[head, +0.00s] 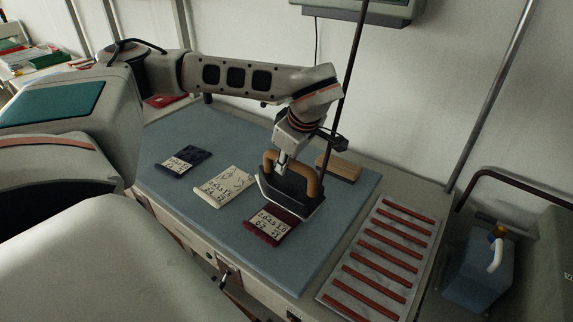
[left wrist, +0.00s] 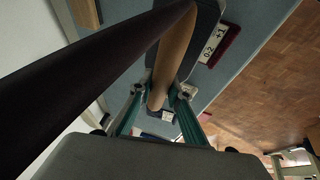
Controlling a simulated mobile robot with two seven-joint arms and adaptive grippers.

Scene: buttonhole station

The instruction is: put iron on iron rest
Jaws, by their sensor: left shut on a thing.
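The iron (head: 291,197) has a dark body and a tan handle. It is over the blue-grey pad, right behind the dark red labelled piece; I cannot tell whether it touches the pad. My left gripper (head: 283,160) is shut on the handle from above. In the left wrist view its teal fingers (left wrist: 161,98) close on both sides of the tan handle (left wrist: 172,50). The iron rest (head: 378,262), a pale plate with several red bars, lies to the right of the pad and looks empty. My right gripper is not in view.
Cream (head: 226,186), dark blue (head: 184,160) and dark red (head: 268,226) labelled pieces lie on the pad (head: 225,135). A wooden block (head: 340,168) is behind the iron. A thin dark pole rises behind the gripper. A blue container (head: 480,272) stands right of the table.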

